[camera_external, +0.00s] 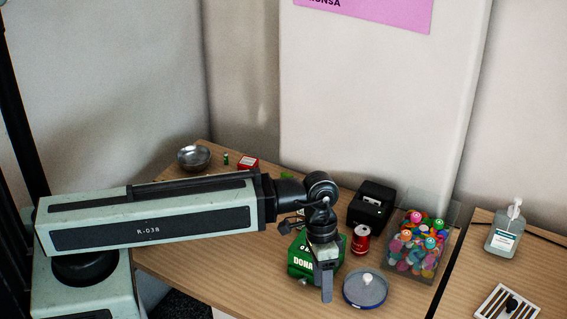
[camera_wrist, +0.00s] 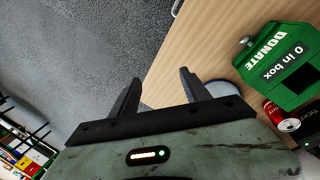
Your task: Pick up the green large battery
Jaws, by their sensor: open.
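A small green upright cylinder (camera_external: 226,158), which looks like the green battery, stands at the back left of the wooden table, between a metal bowl and a red box. It is not visible in the wrist view. My gripper (camera_external: 326,284) is far to its right and nearer the camera, pointing down in front of the green donation box.
The metal bowl (camera_external: 194,156) and red box (camera_external: 248,163) flank the green cylinder. The donation box (camera_external: 301,258), red can (camera_external: 361,239), round blue-rimmed dish (camera_external: 365,290), black device (camera_external: 371,204) and clear bin of colourful items (camera_external: 417,244) crowd the right side.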

